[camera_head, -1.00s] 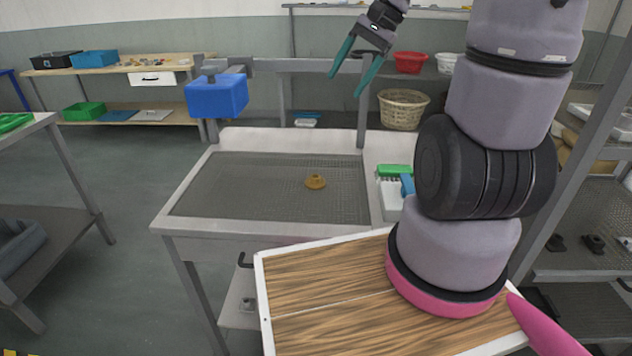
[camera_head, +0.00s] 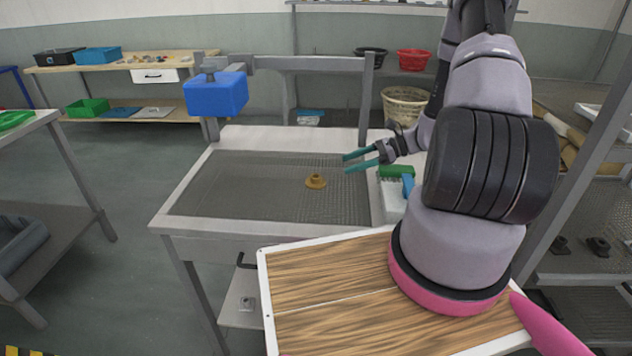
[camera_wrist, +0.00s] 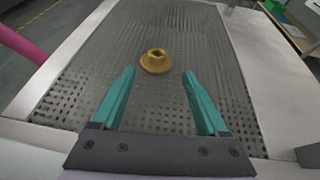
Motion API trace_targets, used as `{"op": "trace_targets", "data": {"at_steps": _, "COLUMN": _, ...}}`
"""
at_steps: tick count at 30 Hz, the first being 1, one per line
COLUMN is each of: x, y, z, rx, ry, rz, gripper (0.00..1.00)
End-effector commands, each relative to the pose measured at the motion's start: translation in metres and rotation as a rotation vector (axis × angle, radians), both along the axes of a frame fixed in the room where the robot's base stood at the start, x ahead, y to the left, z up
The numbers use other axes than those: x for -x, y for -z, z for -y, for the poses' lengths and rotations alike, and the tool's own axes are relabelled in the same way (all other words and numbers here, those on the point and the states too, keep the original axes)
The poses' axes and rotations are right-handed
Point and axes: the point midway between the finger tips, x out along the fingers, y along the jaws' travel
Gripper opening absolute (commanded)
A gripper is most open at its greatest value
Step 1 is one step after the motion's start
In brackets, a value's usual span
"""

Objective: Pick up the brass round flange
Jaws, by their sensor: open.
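The brass round flange (camera_head: 316,181) lies on the perforated grey bottom of the tank (camera_head: 230,134), hub facing up. It also shows in the wrist view (camera_wrist: 156,61), beyond my fingertips and roughly centred between them. My gripper (camera_head: 345,162) has teal fingers, spread apart and empty. In the head view it is to the right of the flange, above the right part of the tank, with its fingers pointing left. In the wrist view my gripper (camera_wrist: 158,73) is open, and the flange is apart from both fingers.
A blue box (camera_head: 216,95) is on a post at the tank's back left. A green brush (camera_head: 396,171) and a blue item (camera_head: 407,186) lie on the ledge right of the tank, close to my arm. The tank bottom around the flange is clear.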

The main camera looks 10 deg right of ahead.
Motion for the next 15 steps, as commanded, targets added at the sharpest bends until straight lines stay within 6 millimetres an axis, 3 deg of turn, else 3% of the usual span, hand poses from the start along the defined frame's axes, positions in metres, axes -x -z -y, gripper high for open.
{"op": "trace_targets", "data": {"at_steps": 7, "x": -0.007, "y": 0.015, "z": -0.035, "rx": -0.003, "ry": -0.003, "rz": -0.004, "gripper": 0.77}}
{"op": "trace_targets", "data": {"at_steps": 15, "x": -0.010, "y": 0.025, "z": -0.056, "rx": -0.002, "ry": -0.002, "rz": -0.003, "gripper": 0.77}}
